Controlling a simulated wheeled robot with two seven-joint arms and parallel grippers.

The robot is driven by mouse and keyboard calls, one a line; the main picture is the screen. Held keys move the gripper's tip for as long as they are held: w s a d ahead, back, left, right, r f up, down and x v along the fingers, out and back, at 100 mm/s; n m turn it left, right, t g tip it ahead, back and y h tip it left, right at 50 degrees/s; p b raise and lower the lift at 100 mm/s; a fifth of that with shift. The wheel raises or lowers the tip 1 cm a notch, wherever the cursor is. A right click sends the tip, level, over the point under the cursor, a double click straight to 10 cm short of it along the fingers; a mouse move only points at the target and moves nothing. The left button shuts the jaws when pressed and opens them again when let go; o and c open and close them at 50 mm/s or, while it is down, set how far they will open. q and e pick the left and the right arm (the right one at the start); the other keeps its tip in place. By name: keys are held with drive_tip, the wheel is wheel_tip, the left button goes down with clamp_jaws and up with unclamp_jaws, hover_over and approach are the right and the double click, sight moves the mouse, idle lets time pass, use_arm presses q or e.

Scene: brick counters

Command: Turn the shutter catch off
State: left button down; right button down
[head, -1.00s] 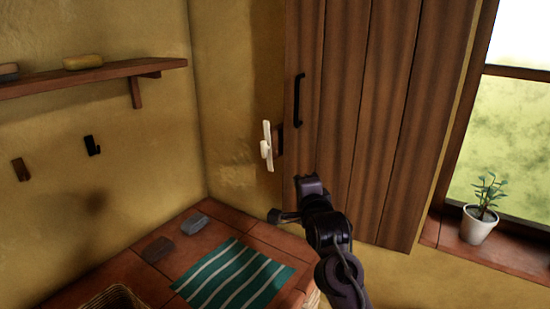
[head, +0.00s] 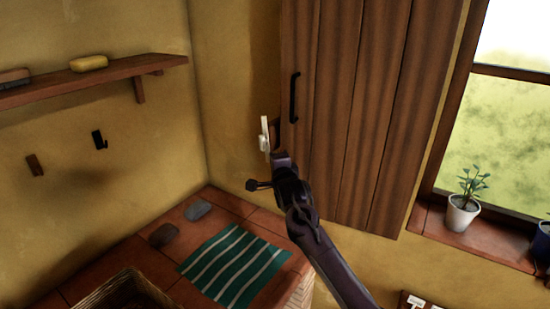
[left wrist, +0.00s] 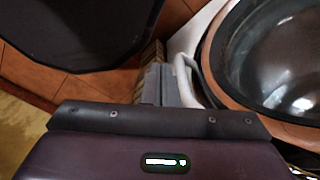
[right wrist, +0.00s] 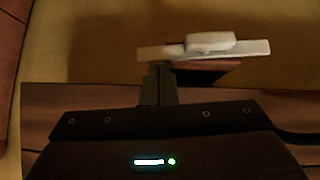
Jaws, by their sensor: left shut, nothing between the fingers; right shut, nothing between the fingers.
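The cream shutter catch (head: 264,135) is a narrow bar with a raised knob, mounted at the left edge of the brown plank shutter (head: 350,110). It stands near upright in the head view, its lower end hidden by my right gripper (head: 280,160). In the right wrist view the catch (right wrist: 215,46) lies across the top of the picture. My right gripper's shut fingers (right wrist: 158,68) are just below the catch's left part; I cannot tell whether they touch it. My left gripper (left wrist: 165,75) is shut and empty, away from the catch, and does not show in the head view.
The shutter has a black handle (head: 294,97). A striped teal cloth (head: 235,265), two stones and a basket (head: 130,285) are on the tiled counter below. A potted plant (head: 462,215) stands on the sill at right. A round dark vessel (left wrist: 270,60) is beside my left gripper.

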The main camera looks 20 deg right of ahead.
drive_tip(key=shift+s+r, duration=0.1)
drive_tip(key=shift+s, duration=0.05)
drive_tip(key=m+t+b, duration=0.1)
drive_tip(key=b, duration=0.3)
drive_tip(key=shift+w+a, duration=0.35)
drive_tip(key=shift+a, duration=0.05)
